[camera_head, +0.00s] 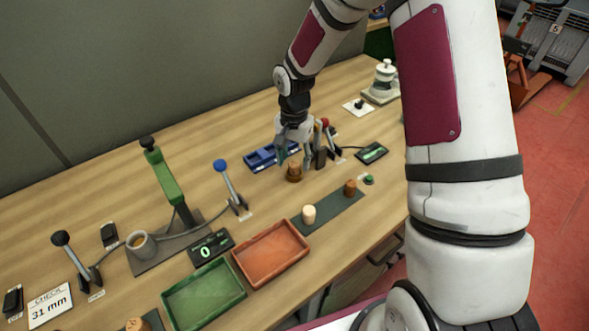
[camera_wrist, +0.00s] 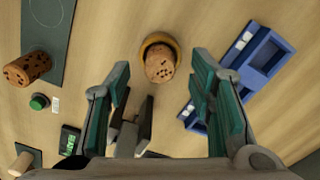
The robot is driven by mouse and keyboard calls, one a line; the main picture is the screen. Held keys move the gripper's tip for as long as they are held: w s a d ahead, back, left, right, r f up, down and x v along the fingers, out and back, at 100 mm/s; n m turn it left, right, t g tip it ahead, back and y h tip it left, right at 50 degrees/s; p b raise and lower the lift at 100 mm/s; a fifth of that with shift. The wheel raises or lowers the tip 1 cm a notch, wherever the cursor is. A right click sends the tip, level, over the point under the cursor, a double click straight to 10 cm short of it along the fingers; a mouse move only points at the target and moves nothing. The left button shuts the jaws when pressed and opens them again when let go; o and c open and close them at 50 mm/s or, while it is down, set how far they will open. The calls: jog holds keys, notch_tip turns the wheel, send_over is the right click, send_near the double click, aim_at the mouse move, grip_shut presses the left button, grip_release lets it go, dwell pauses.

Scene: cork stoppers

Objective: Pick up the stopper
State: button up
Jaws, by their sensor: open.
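A speckled brown cork stopper (camera_wrist: 160,64) stands in a round yellow-brown holder (camera_wrist: 147,41), seen from above in the wrist view. In the head view the stopper (camera_head: 294,166) is just below my gripper (camera_head: 294,158), partly hidden by the fingers. My gripper (camera_wrist: 158,72) is open, with one green-padded finger on each side of the stopper in the wrist picture. I cannot tell how much height separates the fingertips from it. Another brown stopper (camera_head: 350,187) and a pale stopper (camera_head: 309,214) stand on a dark mat (camera_head: 329,207).
A blue tray (camera_head: 262,160) lies close behind my gripper. An orange tray (camera_head: 270,254), a green tray (camera_head: 205,295) and a green press (camera_head: 168,178) are toward the front left. A green button (camera_head: 369,180) is right of the mat.

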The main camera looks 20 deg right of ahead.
jog(key=shift+f, duration=1.25)
jog(key=c, duration=0.8)
jog(key=shift+c, duration=0.2)
jog(key=shift+r, duration=0.1)
